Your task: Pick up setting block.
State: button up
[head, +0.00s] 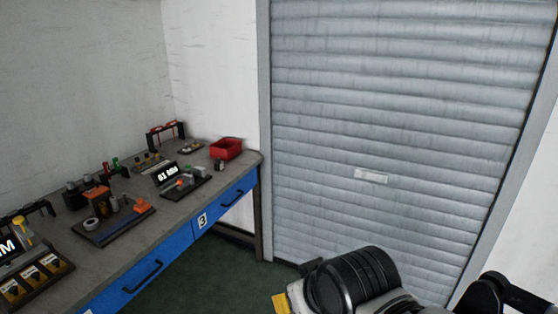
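I cannot tell for certain which item is the setting block. A small light grey block (201,171) sits at the right end of a dark tray (184,189) on the workbench, near a display. An orange block (141,207) sits on another dark board (112,228) nearer to me. Parts of my own arm show at the bottom right, well away from the bench. No gripper fingers can be made out.
The grey workbench (172,222) with blue drawers runs along the left wall. A red bin (226,148) stands at its far right corner. Several fixtures crowd the top. A closed roller shutter (400,120) fills the right. Green floor (215,270) lies open before the bench.

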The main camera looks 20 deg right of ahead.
aim_at(219, 166)
jog(key=i+j, duration=1.65)
jog(key=i, duration=0.25)
